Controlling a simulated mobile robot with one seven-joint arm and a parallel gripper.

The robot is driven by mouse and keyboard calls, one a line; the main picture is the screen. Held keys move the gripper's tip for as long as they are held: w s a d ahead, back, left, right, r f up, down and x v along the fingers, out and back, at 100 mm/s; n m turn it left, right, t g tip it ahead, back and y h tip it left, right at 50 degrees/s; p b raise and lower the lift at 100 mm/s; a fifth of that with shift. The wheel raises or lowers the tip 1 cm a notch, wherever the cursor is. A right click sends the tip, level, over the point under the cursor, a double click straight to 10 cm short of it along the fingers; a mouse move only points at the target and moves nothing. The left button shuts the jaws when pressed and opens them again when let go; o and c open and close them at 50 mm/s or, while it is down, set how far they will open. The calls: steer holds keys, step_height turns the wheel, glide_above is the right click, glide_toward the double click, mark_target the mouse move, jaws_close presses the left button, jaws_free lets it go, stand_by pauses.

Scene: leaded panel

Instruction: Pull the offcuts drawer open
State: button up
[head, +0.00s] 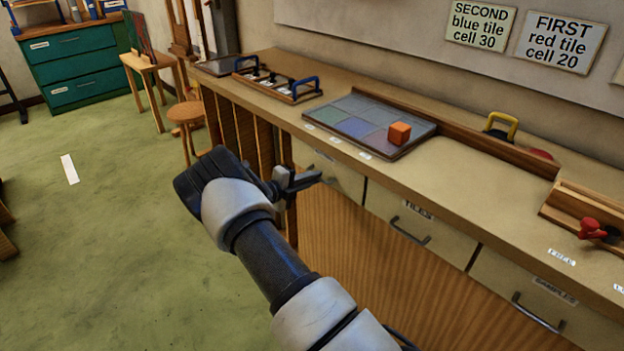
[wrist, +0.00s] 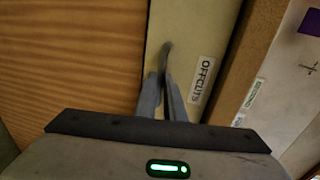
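The offcuts drawer (head: 345,180) is the pale drawer front at the left end of the bench. It looks flush with its neighbours. Its white OFFCUTS label (wrist: 202,80) reads clearly in the wrist view. Its dark bar handle (wrist: 166,56) runs between the fingers of my gripper (wrist: 160,82). The fingers are close together and look closed on the handle, whose near part they hide. In the head view my gripper (head: 312,180) is at the drawer front, and the arm hides part of the view below.
The tiles drawer (head: 415,222) and samples drawer (head: 540,300) are to the right, both shut. A stool (head: 187,113) stands left; green floor is open there.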

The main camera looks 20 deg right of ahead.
jaws_close()
steer(key=shift+a, duration=0.1)
steer(key=f+p+v, duration=0.1)
steer(key=f+v, duration=0.1)
steer(key=v, duration=0.9)
steer(key=a+f+p+v, duration=0.1)
steer(key=f+p+v, duration=0.1)
steer(key=v, duration=0.9)
steer(key=shift+f, duration=0.3)
steer(key=shift+s+d, duration=0.1)
steer(key=o, duration=0.6)
jaws_free()
